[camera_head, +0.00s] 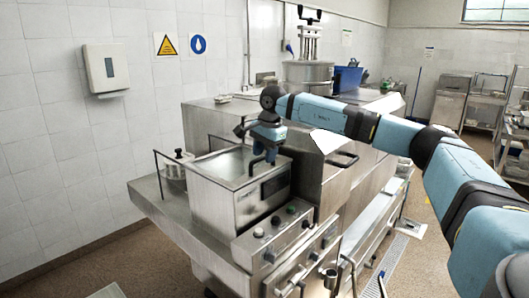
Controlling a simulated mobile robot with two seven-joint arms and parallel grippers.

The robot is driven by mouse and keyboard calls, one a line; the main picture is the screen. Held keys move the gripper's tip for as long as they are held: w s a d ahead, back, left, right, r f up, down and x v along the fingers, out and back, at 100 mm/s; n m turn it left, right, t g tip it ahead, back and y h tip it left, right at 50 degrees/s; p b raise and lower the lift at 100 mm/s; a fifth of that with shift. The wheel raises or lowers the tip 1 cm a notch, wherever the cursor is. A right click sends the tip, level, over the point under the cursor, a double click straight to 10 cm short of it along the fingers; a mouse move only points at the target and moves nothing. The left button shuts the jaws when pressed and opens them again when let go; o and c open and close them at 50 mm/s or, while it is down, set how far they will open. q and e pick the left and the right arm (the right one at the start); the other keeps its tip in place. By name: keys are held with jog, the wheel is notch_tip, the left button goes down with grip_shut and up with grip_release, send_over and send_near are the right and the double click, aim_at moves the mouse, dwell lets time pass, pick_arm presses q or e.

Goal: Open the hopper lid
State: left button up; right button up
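A steel box-shaped unit (212,205) with a small dark display panel stands on the steel counter. Its top (222,165) looks pale grey and flat inside a steel rim; I cannot tell whether this is a lid or an opening. Behind it to the right is a larger steel housing with a sloped front (312,180) and a dark bar handle (343,160). My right gripper (262,163) points down over the small unit's right rear edge. Its two blue fingers look apart, with nothing visible between them; contact with the rim is unclear. My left gripper is out of view.
A lidded steel pot (175,168) stands left of the unit, by a thin rail. Knobs and buttons line the front panel (272,235). A tall steel vessel (307,76) and a blue container (347,79) stand behind.

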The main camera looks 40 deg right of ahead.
jog(key=shift+c, duration=0.5)
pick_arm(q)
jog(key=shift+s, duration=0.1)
pick_arm(e)
grip_shut()
